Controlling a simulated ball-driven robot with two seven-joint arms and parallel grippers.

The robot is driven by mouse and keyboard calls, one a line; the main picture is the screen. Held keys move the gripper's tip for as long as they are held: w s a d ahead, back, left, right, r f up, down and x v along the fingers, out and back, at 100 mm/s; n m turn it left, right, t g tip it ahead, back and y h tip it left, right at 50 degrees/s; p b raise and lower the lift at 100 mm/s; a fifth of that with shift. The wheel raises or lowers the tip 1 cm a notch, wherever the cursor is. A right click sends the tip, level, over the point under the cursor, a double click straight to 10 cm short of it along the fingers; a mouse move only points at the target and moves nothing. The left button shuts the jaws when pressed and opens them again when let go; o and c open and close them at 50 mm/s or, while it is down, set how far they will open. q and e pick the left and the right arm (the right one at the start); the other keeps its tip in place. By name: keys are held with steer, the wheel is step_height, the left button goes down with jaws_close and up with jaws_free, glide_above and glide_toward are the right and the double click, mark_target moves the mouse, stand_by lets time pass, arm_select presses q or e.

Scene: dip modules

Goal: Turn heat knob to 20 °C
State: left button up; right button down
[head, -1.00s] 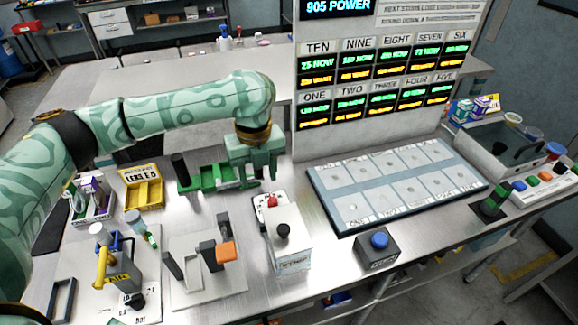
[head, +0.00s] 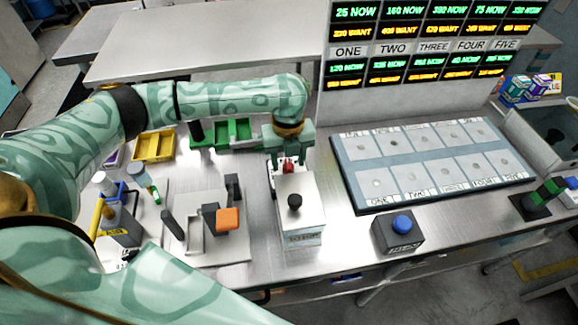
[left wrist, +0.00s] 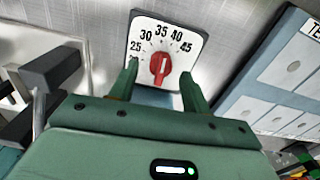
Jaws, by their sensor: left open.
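The heat knob (left wrist: 160,67) is red and stands on a white dial plate (left wrist: 166,32) with black numbers; 25, 30, 35, 40 and 45 can be read. Its pale pointer line stands nearly upright in the left wrist view, toward about 35 to 40. The 20 mark is hidden or unreadable. In the head view the red knob (head: 288,166) shows just below my left gripper (head: 287,157), behind a white box with a black knob (head: 295,202). My left gripper (left wrist: 159,74) is open, its fingers on either side of the red knob; contact cannot be told. My right gripper is out of view.
A stand with an orange block (head: 228,219) is left of the white box. A blue button box (head: 398,232) and a numbered tray (head: 345,175) are to the right. Green bins (head: 240,130) and a yellow bin (head: 153,146) lie behind left.

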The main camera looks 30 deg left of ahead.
arm_select(q)
steer(key=shift+f, duration=1)
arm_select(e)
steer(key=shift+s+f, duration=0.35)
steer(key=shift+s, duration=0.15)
